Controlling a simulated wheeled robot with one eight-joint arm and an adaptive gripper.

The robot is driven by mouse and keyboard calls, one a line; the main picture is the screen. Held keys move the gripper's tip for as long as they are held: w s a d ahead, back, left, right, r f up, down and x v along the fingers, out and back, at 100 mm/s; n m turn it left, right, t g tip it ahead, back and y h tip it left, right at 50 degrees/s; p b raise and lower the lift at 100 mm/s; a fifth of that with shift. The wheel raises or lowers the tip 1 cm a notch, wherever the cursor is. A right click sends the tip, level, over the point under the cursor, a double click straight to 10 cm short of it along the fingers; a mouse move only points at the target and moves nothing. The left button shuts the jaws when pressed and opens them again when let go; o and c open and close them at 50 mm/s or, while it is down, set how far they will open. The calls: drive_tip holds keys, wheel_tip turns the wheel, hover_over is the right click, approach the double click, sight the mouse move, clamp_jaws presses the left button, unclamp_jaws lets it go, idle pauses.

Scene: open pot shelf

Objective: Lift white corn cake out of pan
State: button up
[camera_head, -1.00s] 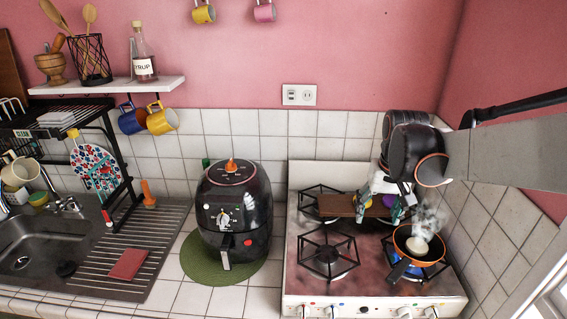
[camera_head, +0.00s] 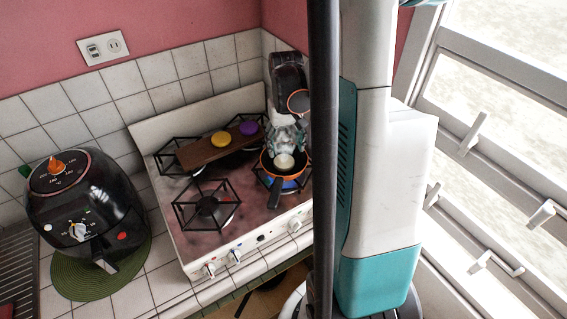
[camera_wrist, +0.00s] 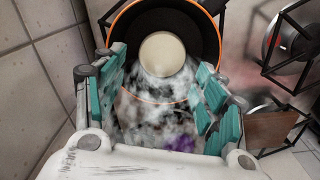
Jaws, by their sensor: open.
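The white corn cake (camera_head: 284,161) lies in the orange-rimmed black pan (camera_head: 275,190) on the front right burner. In the wrist view the round pale cake (camera_wrist: 162,54) sits inside the dark pan (camera_wrist: 130,40), with steam over its near side. My gripper (camera_head: 286,140) is just behind the cake in the head view, partly blurred by steam. In the wrist view my gripper (camera_wrist: 163,68) is open, with one teal-padded finger to each side and the cake between and beyond the tips. It holds nothing. Whether a finger touches the pan cannot be told.
A wooden board (camera_head: 190,157) with a yellow piece (camera_head: 221,139) and a purple piece (camera_head: 249,128) lies across the back burners. A black air fryer (camera_head: 85,215) stands left. The front left burner (camera_head: 207,206) is empty.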

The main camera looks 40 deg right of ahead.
sight(284, 161)
drive_tip(key=shift+a+f+b, duration=0.15)
drive_tip(key=shift+f, duration=1.4)
drive_tip(key=shift+a+f+b, duration=0.1)
drive_tip(key=shift+f+b, duration=0.05)
drive_tip(key=shift+f, duration=1.35)
drive_tip(key=c, duration=0.8)
